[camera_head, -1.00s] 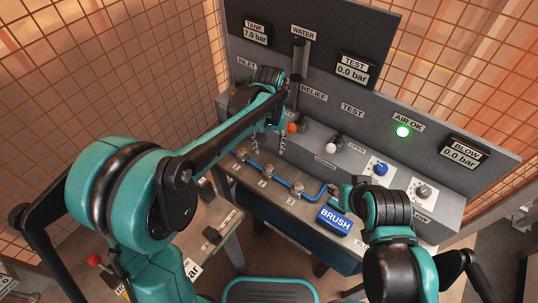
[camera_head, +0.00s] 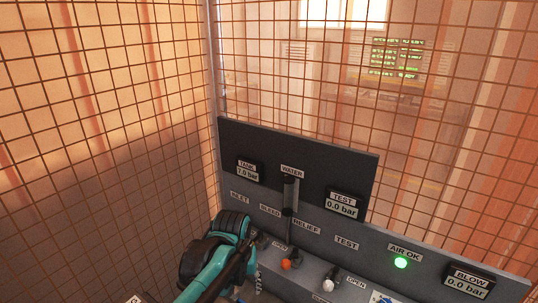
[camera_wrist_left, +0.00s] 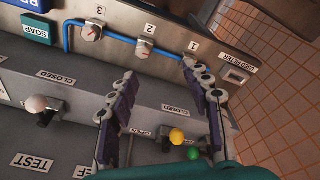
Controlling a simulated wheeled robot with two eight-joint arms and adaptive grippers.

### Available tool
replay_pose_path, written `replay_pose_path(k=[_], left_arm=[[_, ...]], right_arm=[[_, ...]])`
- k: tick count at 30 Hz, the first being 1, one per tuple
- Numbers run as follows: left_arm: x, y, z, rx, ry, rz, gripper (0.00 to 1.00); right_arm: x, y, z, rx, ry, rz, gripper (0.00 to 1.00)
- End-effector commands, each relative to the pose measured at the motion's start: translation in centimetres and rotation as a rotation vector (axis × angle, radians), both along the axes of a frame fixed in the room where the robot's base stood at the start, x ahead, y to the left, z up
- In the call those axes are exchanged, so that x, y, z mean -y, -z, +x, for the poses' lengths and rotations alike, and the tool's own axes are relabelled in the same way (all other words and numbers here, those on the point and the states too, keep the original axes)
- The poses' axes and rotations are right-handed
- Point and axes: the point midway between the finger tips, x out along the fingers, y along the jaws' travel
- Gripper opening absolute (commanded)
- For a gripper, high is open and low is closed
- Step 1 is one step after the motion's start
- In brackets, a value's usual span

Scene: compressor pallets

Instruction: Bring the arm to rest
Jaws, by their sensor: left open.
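My left arm comes in from the bottom of the head view, with its teal and black wrist (camera_head: 215,255) in front of the left end of the grey panel (camera_head: 365,235). In the left wrist view my left gripper (camera_wrist_left: 160,74) is open, its two purple-padded fingers apart with nothing between them. The fingers reach over the grey console, near a CLOSED label (camera_wrist_left: 176,110). A yellow knob (camera_wrist_left: 177,136) and a green knob (camera_wrist_left: 192,153) lie close by the right finger's base. My right gripper is outside both views.
The AIR OK lamp (camera_head: 401,263) glows green. Wire mesh (camera_head: 110,130) closes off the left and back. The wrist view shows a blue hose (camera_wrist_left: 118,37) and numbered fittings.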

Motion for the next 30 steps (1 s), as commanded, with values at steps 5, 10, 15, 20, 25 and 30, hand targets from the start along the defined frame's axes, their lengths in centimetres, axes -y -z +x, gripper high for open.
replay_pose_path(k=[5,10,15,20,25,30], left_arm=[[-4.5,-1.8,-4.8,0.153,-0.006,-0.014,0.49],[-7.9,-1.7,-9.0,0.296,-0.009,-0.004,0.49],[-10.0,-0.7,-12.0,0.410,-0.010,0.016,0.49],[-10.8,0.0,-13.2,0.466,-0.010,0.030,0.49],[-11.0,0.2,-13.4,0.479,-0.010,0.035,0.49],[-11.0,0.2,-13.4,0.477,-0.009,0.034,0.49]], right_arm=[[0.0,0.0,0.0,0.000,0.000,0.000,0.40],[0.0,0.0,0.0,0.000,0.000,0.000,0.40],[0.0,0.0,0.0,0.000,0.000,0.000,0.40],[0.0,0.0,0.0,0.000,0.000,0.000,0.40],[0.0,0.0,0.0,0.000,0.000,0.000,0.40],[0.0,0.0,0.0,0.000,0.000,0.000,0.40]])
